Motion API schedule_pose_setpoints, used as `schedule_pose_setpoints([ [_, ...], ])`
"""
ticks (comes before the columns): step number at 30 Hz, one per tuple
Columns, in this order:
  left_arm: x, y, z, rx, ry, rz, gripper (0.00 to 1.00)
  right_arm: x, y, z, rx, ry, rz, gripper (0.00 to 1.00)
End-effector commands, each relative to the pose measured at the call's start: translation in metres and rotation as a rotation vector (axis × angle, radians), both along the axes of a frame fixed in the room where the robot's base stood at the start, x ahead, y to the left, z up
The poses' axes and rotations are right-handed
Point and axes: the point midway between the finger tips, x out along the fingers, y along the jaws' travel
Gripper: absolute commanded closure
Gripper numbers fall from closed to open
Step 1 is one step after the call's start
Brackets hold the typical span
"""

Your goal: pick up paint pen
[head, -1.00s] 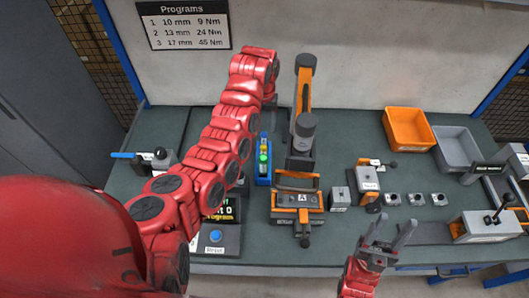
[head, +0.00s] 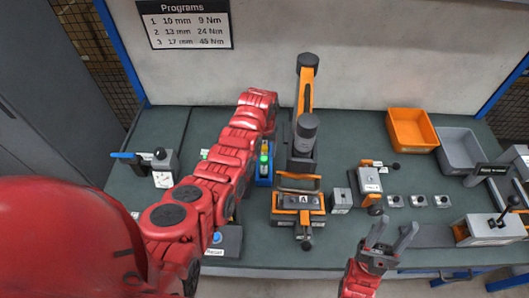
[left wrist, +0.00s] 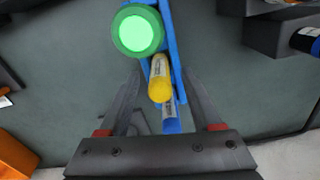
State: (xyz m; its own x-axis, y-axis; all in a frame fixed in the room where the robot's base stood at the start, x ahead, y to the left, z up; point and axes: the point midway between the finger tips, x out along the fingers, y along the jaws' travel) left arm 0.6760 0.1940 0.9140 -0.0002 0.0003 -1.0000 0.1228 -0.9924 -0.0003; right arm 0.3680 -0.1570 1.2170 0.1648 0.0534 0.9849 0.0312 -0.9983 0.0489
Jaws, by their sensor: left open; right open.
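A blue holder (head: 264,178) stands on the bench left of the orange-and-grey station, partly hidden by my left arm. In the left wrist view the blue holder (left wrist: 170,30) carries a round green-topped item (left wrist: 138,31), a yellow-ended pen (left wrist: 159,84) and a blue-ended pen (left wrist: 171,118). I cannot tell which is the paint pen. My left gripper (left wrist: 160,80) is open, its fingers on either side of the yellow and blue ends, with nothing visibly clamped; in the head view my arm hides it. My right gripper (head: 394,232) is open and empty at the bench's front edge.
The orange-and-grey station (head: 298,203) marked A stands close right of the holder, with a tall orange post behind. Small grey blocks (head: 341,200), an orange bin (head: 410,130) and a grey bin (head: 458,150) are further right. A lever box (head: 162,168) stands left.

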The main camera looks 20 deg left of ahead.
Motion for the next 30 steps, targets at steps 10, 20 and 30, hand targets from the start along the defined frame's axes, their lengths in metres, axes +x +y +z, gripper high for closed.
schedule_pose_setpoints([
  [10,0.000,0.000,-0.013,0.000,-0.002,0.001,0.34,0.000,0.000,0.004,0.000,0.000,0.000,0.50],
  [20,0.000,0.000,-0.013,0.000,-0.001,0.000,0.70,0.000,0.000,0.004,0.000,0.000,0.000,0.50],
  [30,-0.001,0.000,-0.013,0.000,0.000,0.000,1.00,0.000,0.000,0.004,0.000,0.000,0.000,0.50],
])
